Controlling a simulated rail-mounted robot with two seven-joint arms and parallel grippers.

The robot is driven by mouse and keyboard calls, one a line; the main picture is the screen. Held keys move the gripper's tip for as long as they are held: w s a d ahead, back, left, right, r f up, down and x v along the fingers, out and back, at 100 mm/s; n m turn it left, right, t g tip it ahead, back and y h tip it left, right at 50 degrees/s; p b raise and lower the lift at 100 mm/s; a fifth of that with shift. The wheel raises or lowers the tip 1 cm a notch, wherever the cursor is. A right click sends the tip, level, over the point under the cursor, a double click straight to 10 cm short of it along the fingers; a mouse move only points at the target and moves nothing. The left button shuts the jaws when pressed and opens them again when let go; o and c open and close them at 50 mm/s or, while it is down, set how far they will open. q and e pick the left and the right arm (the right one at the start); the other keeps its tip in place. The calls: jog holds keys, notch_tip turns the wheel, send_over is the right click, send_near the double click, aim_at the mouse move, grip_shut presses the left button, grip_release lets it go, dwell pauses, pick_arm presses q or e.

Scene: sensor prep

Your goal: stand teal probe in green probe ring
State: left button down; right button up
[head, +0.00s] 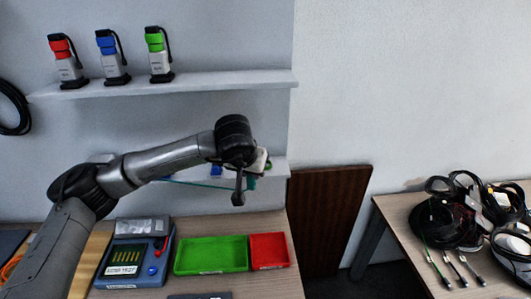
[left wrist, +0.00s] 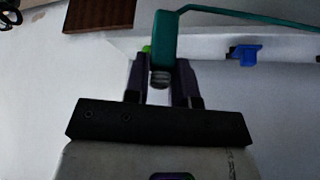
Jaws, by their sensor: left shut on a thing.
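My left gripper (head: 252,176) is shut on the teal probe (head: 251,184), in front of the lower wall shelf (head: 281,166). In the left wrist view the teal probe (left wrist: 163,42) stands out between the fingers (left wrist: 160,82), with a thin teal cable running off to the right. A small green piece (left wrist: 146,48), likely the green probe ring, shows just left of the probe and is mostly hidden behind it and the finger. In the head view a bit of green (head: 267,165) shows beside the gripper. I cannot tell whether probe and ring touch. My right gripper is out of view.
A blue holder (left wrist: 245,54) sits on the lower shelf, right of the probe in the wrist view. The upper shelf (head: 200,82) carries red, blue and green-topped devices. Below are a blue tester (head: 134,258), a green tray (head: 211,254) and a red tray (head: 269,250).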

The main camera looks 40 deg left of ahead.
pick_arm(q)
jog(key=w+a, duration=0.1)
jog(key=w, duration=0.1)
jog(key=w+a, duration=0.1)
jog(key=w, duration=0.2)
jog(key=w+a, duration=0.1)
jog(key=w, duration=0.2)
jog(key=shift+w+a, duration=0.15)
jog(key=w, duration=0.1)
jog(key=w+a, duration=0.1)
jog(key=w, duration=0.1)
jog(key=shift+w+a+p, duration=0.15)
jog(key=shift+w+p, duration=0.15)
jog(key=shift+p, duration=0.05)
jog(key=shift+s+f, duration=0.1)
jog(key=shift+f, duration=0.4)
jog(key=shift+s+f, duration=0.1)
jog(key=shift+f, duration=0.15)
jog(key=shift+f, duration=0.1)
jog(key=c, duration=1)
grip_release()
jog(key=shift+o, duration=0.2)
